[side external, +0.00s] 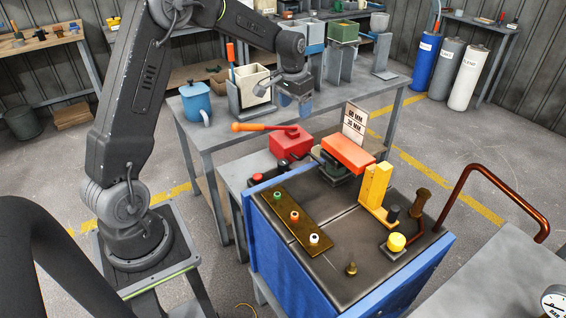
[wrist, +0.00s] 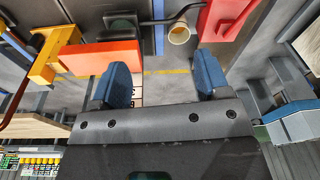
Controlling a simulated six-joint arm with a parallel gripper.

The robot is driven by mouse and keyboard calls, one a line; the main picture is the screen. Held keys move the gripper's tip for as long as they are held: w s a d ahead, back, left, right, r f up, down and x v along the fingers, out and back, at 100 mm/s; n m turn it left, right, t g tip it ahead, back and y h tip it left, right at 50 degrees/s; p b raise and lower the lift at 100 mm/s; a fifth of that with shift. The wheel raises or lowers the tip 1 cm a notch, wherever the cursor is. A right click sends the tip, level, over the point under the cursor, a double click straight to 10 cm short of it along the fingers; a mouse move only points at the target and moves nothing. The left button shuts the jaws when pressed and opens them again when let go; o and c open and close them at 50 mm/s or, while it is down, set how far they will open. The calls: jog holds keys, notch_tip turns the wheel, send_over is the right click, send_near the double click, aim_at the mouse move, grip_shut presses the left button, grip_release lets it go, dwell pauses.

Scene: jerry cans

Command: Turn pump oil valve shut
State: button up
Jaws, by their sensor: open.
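No part is clearly labelled as the pump oil valve, so I cannot tell which it is. A red box (side external: 290,143) beside the blue cabinet has an orange-handled lever (side external: 250,127) at its top, reaching left. An orange block (side external: 348,152) sits on a dark base at the cabinet's back edge, beside a yellow bracket (side external: 375,188). My gripper (side external: 304,101) hangs above and behind the red box, apart from it. In the wrist view my gripper (wrist: 163,82) has its blue fingers spread and nothing between them. The orange block (wrist: 100,57) and red box (wrist: 226,16) show beyond the fingers.
The blue cabinet (side external: 290,257) carries a brass plate (side external: 303,228) with small knobs, a yellow button (side external: 396,242) and a copper pipe (side external: 462,185). A sign (side external: 355,122) stands behind. The grey bench (side external: 220,133) behind holds a blue jug (side external: 197,102) and several containers.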

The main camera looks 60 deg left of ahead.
jog(key=g, duration=0.1)
send_over(283, 162)
notch_tip(283, 162, down, 15)
jog(key=shift+n+h, duration=0.3)
jog(key=shift+n, duration=0.1)
notch_tip(283, 162, down, 13)
jog(key=shift+f, duration=0.2)
jog(key=c, duration=0.9)
